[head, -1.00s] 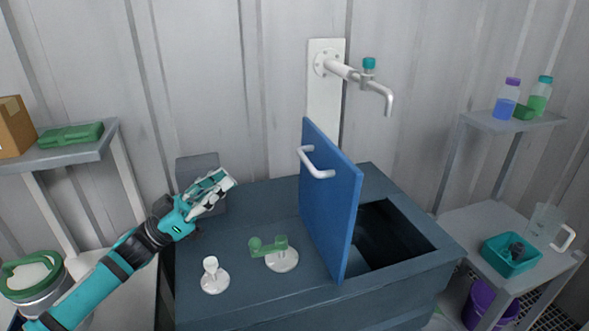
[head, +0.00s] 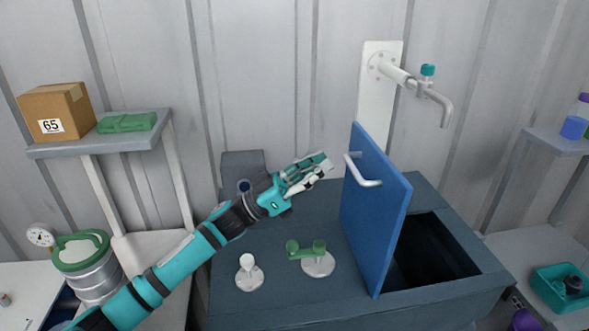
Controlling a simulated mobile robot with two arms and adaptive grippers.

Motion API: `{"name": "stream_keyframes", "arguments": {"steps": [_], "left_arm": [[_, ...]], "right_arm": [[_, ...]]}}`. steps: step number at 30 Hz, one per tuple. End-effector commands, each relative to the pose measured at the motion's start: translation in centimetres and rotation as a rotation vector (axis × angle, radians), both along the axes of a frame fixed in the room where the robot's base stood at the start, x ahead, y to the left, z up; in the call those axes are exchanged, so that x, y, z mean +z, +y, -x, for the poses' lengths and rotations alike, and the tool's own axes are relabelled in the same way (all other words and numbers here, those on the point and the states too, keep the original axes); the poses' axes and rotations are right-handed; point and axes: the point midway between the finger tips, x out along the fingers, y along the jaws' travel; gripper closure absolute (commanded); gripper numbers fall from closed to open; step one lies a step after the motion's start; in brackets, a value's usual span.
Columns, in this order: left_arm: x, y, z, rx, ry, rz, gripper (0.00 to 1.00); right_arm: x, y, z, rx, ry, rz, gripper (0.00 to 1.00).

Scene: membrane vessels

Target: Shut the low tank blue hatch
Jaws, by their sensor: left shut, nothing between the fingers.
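The blue hatch (head: 372,215) stands upright on the dark blue-grey low tank (head: 300,215), along the left side of the open rectangular opening (head: 432,250). The white handle (head: 362,172) is on the hatch's left face. My left gripper (head: 328,166) is shut and empty, just left of the hatch near the height of its handle, apparently with a small gap. My right gripper is not in view.
A green-handled valve (head: 318,262) and a white fitting (head: 249,272) stand on the tank top left of the hatch. A wall tap (head: 425,90) is above the tank. Shelves with a cardboard box (head: 56,110) and a teal tray (head: 560,288) flank it.

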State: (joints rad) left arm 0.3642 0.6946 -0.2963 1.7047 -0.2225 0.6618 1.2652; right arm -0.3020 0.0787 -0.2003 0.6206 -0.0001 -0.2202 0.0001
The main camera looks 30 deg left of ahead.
Motion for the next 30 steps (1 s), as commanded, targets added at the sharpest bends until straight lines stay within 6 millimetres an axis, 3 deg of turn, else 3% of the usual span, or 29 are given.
{"name": "stream_keyframes", "arguments": {"steps": [6,22,30], "left_arm": [[-0.8,-2.1,-1.4,-0.001,0.004,0.001,1.0],[-0.9,-2.6,-1.7,-0.001,0.006,-0.006,1.0],[0.2,-4.4,-2.9,-0.002,0.053,-0.078,1.0]], "right_arm": [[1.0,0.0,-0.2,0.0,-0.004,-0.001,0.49],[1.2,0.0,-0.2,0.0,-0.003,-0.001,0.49],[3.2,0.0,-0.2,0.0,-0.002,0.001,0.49]]}}
